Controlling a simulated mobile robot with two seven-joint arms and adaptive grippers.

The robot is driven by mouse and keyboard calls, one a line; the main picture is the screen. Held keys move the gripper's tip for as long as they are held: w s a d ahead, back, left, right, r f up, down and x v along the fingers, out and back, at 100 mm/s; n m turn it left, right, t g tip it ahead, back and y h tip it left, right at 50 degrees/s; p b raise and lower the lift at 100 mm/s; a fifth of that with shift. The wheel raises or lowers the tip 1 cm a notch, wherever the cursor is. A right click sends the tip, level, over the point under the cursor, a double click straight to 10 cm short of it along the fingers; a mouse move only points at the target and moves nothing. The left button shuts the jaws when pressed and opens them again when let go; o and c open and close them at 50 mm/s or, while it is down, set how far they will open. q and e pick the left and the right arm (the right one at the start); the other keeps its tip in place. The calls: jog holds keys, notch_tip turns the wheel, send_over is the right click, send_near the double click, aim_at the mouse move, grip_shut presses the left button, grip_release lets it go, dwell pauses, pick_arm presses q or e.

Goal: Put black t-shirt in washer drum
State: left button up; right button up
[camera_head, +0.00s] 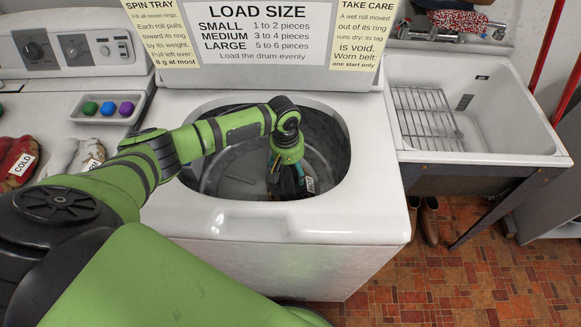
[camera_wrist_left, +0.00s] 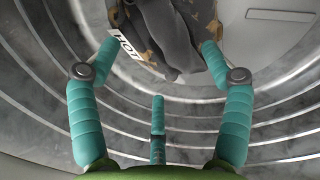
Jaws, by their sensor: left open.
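The washer drum (camera_head: 225,175) is the open metal tub in the white washer's top. My left gripper (camera_head: 287,188) reaches down inside it from above. In the left wrist view the gripper (camera_wrist_left: 157,60) has its fingers spread wide and open. A dark grey to black cloth (camera_wrist_left: 172,38) with tan patches and a white HOT tag lies just beyond the fingertips, against the ribbed drum wall, apparently the black t-shirt. Its full shape is cut off by the frame. In the head view the tag (camera_head: 310,185) shows beside the fingers, and the cloth is mostly hidden.
The white washer rim (camera_head: 300,226) surrounds the arm. Left are a tray of coloured balls (camera_head: 107,108) and garments tagged COLD (camera_head: 18,160) and another tag, partly hidden (camera_head: 80,158). Right is a sink (camera_head: 480,115) with a wire rack (camera_head: 426,118). A LOAD SIZE sign (camera_head: 262,30) stands behind.

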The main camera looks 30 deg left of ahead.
pick_arm(q)
notch_tip(320, 180, up, 13)
jog(key=shift+s+a, duration=0.25)
jog(key=shift+a, duration=0.15)
dwell(0.4)
